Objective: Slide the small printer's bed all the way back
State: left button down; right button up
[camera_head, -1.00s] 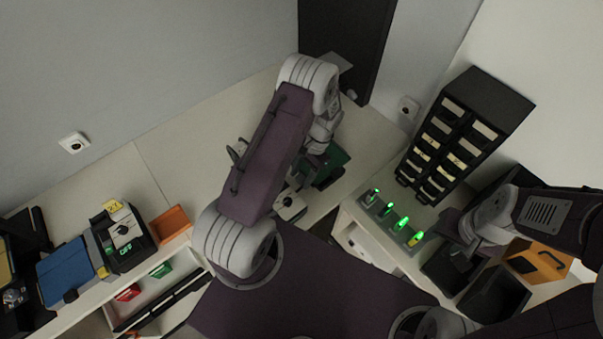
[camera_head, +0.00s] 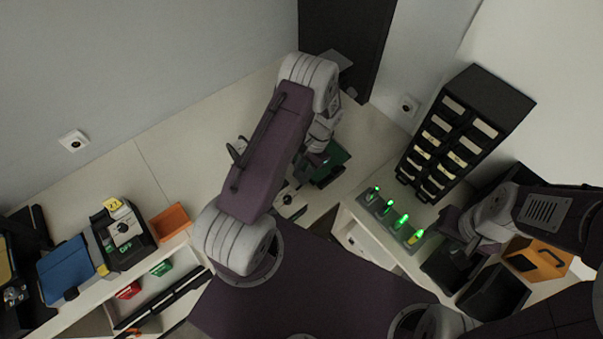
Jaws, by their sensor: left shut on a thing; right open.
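The small printer stands on the bench behind my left arm, which hides most of it. A dark green flat part (camera_head: 336,162), which looks like its bed, shows just right of my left wrist. My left gripper (camera_head: 311,172) reaches down at that part's left side and is shut on it; its fingertips are largely hidden. A pale piece with a dark knob (camera_head: 289,200) shows below the wrist, partly covered by my arm. My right gripper (camera_head: 461,256) is open, over the black bins at the right, away from the printer.
A black drawer cabinet (camera_head: 462,135) stands right of the printer, with a row of green-lit devices (camera_head: 390,215) before it. Black open bins (camera_head: 494,291) and an orange box (camera_head: 537,258) lie near my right arm. A blue-lidded device (camera_head: 65,268) and an orange tray (camera_head: 170,223) are at left.

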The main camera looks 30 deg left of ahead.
pick_arm(q)
jog(key=shift+w+a, duration=0.1)
dwell(0.8)
jog(key=shift+w+a, duration=0.15)
jog(key=shift+a, duration=0.2)
jog(key=a, duration=0.1)
jog(key=w+a+b, duration=0.1)
jog(key=a, duration=0.1)
jog(key=shift+w+r, duration=0.1)
jog(key=shift+w, duration=0.05)
jog(key=c, duration=1.1)
grip_release()
jog(key=shift+d, duration=0.1)
